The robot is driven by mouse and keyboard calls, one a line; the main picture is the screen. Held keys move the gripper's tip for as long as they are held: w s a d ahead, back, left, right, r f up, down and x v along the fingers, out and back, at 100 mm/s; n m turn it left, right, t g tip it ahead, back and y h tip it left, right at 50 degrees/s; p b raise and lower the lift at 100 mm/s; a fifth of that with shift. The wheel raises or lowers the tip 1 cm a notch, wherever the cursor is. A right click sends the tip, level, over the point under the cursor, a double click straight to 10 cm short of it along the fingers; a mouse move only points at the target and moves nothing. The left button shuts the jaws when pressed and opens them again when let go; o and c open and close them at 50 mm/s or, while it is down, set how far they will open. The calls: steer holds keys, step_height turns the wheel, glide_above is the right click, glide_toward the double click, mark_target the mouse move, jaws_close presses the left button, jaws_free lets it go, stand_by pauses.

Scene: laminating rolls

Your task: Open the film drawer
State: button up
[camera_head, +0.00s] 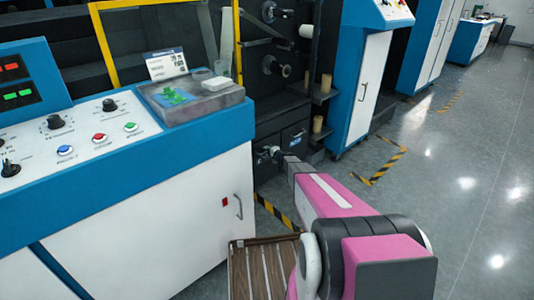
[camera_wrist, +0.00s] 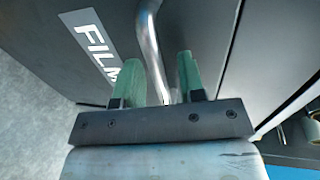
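The film drawer (camera_head: 297,135) is a dark front low in the machine, flush with it as far as I can see. In the wrist view its dark face (camera_wrist: 205,28) carries a white "FILM" label (camera_wrist: 91,42). A curved metal bar handle (camera_wrist: 151,45) stands out from that face. My gripper (camera_wrist: 159,70) has its two green fingers on either side of the handle, with visible gaps. It is open and not clamped on the bar. In the head view my gripper (camera_head: 269,154) is at the drawer front, and the arm partly hides the area below.
A slatted wooden pallet (camera_head: 262,268) lies below my arm. Cardboard cores (camera_head: 318,124) stand on small shelves to the right. The grey floor (camera_head: 440,200) at right is clear.

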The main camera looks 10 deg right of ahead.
jaws_close()
steer(key=f+v, duration=0.2)
steer(key=v, duration=1)
steer(key=s+f+v, duration=0.1)
steer(key=f+v, duration=0.2)
steer(key=v, duration=1)
steer(key=shift+d, duration=0.3)
steer(key=shift+s, duration=0.1)
jaws_free()
steer(key=v, duration=1)
steer(key=shift+s+d, duration=0.2)
steer(key=shift+s, duration=0.15)
steer(key=shift+r, duration=0.1)
